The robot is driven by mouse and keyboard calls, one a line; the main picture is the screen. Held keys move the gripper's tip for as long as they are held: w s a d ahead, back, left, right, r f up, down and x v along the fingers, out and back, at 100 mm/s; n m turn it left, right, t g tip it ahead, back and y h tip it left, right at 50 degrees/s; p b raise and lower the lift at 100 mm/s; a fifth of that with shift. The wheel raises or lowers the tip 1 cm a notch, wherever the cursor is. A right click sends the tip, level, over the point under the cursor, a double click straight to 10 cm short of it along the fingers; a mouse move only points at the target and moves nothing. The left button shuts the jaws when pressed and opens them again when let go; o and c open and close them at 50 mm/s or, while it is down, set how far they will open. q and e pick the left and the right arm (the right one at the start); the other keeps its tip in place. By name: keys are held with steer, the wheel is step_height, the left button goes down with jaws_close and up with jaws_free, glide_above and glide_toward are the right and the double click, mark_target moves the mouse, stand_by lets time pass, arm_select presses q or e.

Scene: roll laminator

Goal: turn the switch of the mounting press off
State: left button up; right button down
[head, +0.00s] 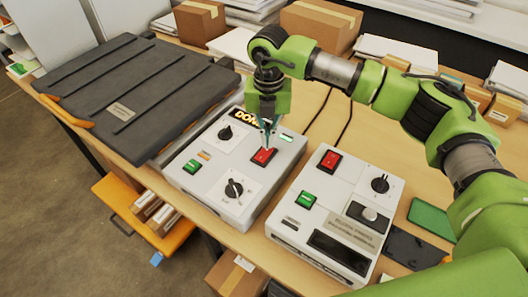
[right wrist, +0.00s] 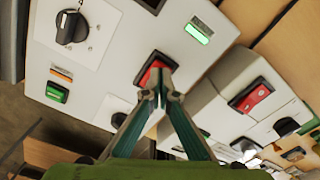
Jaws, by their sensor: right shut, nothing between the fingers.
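A pale grey control box (head: 205,190) stands beside the dark ribbed press plate (head: 140,90). It carries a red rocker switch (head: 264,156), black knobs, a green button (head: 192,166) and a display partly hidden by my gripper, with "DON" readable. My right gripper (head: 266,138) is shut and empty, pointing down at the red switch. In the right wrist view the fingertips (right wrist: 160,90) overlap the lower part of the red switch (right wrist: 156,66); I cannot tell whether they touch it. A lit green lamp (right wrist: 199,32) is near the switch. My left gripper is not in view.
A second grey box (head: 300,215) with its own red switch (head: 330,161), green button (head: 306,200) and knobs stands close on the right. Cardboard boxes (head: 200,22) and paper stacks line the back of the table. Black cables run behind the boxes. An orange drawer (head: 172,238) sticks out below.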

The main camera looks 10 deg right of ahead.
steer(key=shift+f+b, duration=0.6)
steer(key=shift+f, duration=0.3)
stand_by(0.4)
steer(key=shift+r+p, duration=1.7)
steer(key=shift+r, duration=1.85)
